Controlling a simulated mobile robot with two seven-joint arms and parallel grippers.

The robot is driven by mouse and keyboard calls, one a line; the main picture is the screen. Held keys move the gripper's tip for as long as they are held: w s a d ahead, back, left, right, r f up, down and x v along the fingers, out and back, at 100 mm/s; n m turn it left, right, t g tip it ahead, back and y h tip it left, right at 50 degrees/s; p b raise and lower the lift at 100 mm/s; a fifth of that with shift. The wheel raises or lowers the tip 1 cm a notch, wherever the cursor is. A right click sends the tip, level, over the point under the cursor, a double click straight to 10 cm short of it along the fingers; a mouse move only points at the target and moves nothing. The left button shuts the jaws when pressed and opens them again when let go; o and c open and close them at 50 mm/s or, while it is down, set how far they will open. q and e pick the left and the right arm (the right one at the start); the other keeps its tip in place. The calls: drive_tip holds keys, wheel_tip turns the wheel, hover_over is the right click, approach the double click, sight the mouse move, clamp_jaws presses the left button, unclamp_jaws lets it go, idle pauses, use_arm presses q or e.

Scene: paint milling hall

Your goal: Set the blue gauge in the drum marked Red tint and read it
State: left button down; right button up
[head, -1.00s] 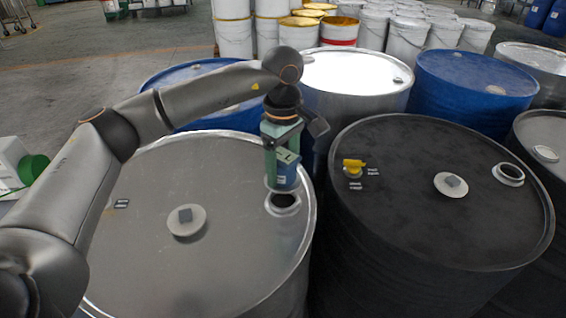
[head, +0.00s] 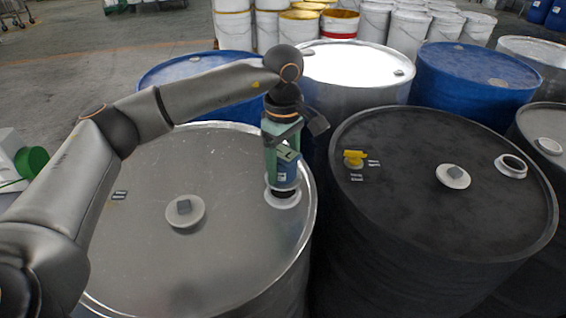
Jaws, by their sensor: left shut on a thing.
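My left gripper (head: 283,150) is shut on the blue gauge (head: 287,173), a blue and green-grey upright body. It stands over the open bung hole of the bare grey steel drum (head: 150,240). The gauge's dark lower end meets the hole's pale collar (head: 283,201); how deep it goes inside is hidden. A small label (head: 120,195) lies at the left of this drum's lid, too small to read. The black-topped drum (head: 420,230) to the right has small labels (head: 357,178), also unreadable. My right gripper is not in view.
The grey drum has a round cap (head: 184,211). The black drum carries a yellow tap (head: 354,158), a cap (head: 453,176) and an open collar (head: 511,166). Blue drums (head: 475,75) and a shiny steel drum (head: 355,65) stand close behind. White pails stand at the back.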

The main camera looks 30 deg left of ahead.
use_arm(q)
drive_tip(key=shift+f+b, duration=0.4)
drive_tip(key=shift+f, duration=0.15)
idle(0.4)
drive_tip(key=shift+f, duration=0.15)
drive_tip(key=shift+f, duration=0.25)
idle(0.3)
drive_tip(key=shift+f+b, duration=0.3)
drive_tip(key=shift+b, duration=0.1)
drive_tip(key=shift+f+b, duration=0.3)
drive_tip(key=shift+f, duration=0.15)
unclamp_jaws()
drive_tip(key=shift+r, duration=0.1)
